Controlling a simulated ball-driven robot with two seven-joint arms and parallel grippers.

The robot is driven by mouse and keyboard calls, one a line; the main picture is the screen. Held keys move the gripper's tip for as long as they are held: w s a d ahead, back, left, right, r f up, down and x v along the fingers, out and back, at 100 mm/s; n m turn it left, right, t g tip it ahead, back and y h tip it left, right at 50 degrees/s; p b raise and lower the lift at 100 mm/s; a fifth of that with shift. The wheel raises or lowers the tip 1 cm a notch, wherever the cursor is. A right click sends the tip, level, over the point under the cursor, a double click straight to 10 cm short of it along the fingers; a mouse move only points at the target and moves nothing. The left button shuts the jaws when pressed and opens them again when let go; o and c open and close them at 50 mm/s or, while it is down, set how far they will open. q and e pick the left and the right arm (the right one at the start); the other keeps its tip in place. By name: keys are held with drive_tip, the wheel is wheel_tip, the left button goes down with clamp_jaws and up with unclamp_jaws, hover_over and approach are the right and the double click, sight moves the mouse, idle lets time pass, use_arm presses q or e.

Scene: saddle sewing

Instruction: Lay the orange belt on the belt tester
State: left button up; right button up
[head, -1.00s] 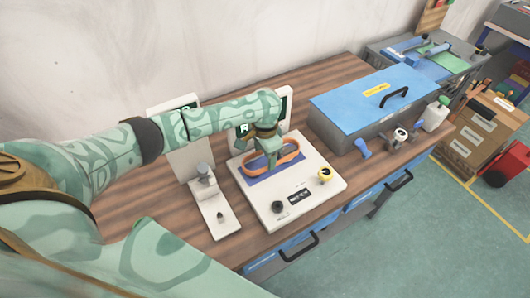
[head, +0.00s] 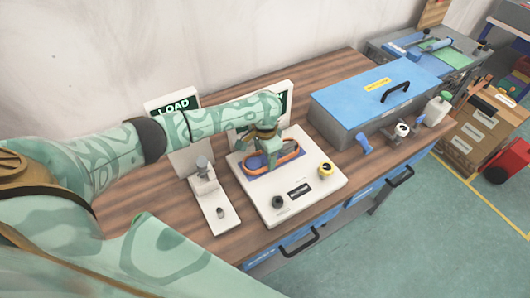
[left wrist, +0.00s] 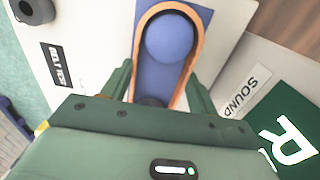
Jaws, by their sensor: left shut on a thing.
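The orange belt (head: 291,152) is a long loop over the blue pad of the white belt tester (head: 318,186). In the left wrist view the belt (left wrist: 141,38) frames the blue pad (left wrist: 207,18) and a round blue piece (left wrist: 168,40). My left gripper (head: 269,158) points down over the tester and is shut on the belt, with a finger on each side of the loop in the wrist view (left wrist: 159,92). The belt looks on or very near the pad; I cannot tell if it touches. My gripper hides part of the belt. My right gripper is not in view.
A grey case with a blue lid (head: 375,88) stands at the right. A LOAD sign (head: 173,105) stands behind.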

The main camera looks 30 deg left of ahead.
use_arm(q)
drive_tip(key=shift+f, duration=0.15)
drive_tip(key=o, duration=1.1)
wheel_tip(320, 180, up, 16)
drive_tip(key=p, duration=0.6)
